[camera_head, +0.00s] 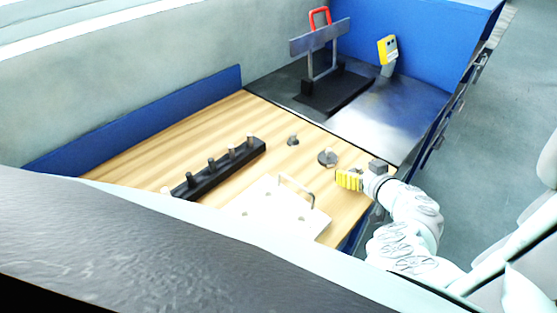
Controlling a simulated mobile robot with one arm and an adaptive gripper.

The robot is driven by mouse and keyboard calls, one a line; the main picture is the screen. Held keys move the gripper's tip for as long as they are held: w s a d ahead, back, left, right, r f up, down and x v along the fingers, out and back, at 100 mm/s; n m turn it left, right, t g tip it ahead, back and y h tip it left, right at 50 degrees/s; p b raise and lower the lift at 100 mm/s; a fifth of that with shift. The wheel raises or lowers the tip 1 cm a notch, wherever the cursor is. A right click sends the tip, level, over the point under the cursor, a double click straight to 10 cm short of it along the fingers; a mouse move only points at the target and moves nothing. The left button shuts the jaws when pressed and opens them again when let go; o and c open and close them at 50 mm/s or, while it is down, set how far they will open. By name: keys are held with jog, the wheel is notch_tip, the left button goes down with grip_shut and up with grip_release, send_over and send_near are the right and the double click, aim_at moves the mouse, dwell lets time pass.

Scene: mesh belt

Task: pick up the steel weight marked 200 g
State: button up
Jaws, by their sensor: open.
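Two small metal pieces with knobs that look like weights stand on the wooden top: a larger one (327,158) and a smaller one (292,140) to its left and farther back. No marking is legible, so I cannot tell which is 200 g. My gripper (347,180) has yellow fingers and is open, with nothing seen in it. It is just right of and nearer than the larger piece, apart from it in the picture. Its height above the wood is unclear.
A black rack (215,172) with several upright metal-topped pegs lies left. A white plate (268,212) with a wire handle sits in front.

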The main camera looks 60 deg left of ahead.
jog(key=shift+c, duration=0.3)
grip_shut()
dwell(0.5)
